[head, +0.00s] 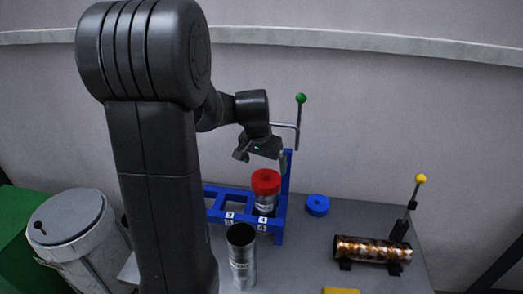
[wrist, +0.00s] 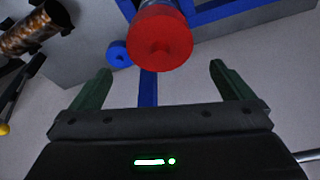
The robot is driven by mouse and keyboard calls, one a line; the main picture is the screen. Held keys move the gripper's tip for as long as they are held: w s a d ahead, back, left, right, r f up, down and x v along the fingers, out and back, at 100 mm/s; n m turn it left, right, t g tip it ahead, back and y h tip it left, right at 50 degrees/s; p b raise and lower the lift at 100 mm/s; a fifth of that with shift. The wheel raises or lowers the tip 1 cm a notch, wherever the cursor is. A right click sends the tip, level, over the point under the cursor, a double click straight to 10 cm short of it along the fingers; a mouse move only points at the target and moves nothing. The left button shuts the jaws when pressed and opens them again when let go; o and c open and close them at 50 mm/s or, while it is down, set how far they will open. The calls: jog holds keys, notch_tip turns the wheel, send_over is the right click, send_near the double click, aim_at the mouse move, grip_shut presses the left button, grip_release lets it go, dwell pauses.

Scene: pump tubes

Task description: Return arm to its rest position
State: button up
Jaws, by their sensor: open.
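My gripper (head: 262,160) is above the blue rack, over the red-capped tube. In the wrist view its two dark green fingers (wrist: 160,92) are spread wide with nothing between them. The red-capped tube (head: 265,190) stands upright in the slot marked 4 of the blue rack (head: 212,192). Its red cap (wrist: 160,38) shows just beyond the fingers in the wrist view, apart from them. My arm reaches in from the left and hides part of the table.
An open metal tube (head: 241,255) stands in front of the rack. A blue cap (head: 317,205) lies to its right. A brown-patterned cylinder (head: 372,249) with a yellow-knobbed lever (head: 415,195) is at right. A green-knobbed lever (head: 299,115) rises behind the rack. A grey bin (head: 75,225) stands left.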

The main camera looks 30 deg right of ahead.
aim_at(267, 172)
jog(key=v, duration=0.6)
jog(key=x, duration=1.3)
jog(key=shift+f+p, duration=0.35)
jog(key=shift+w+d+r+p, duration=0.1)
jog(key=shift+w+r+p, duration=0.05)
jog(key=shift+r+p, duration=0.7)
jog(key=shift+r, duration=0.15)
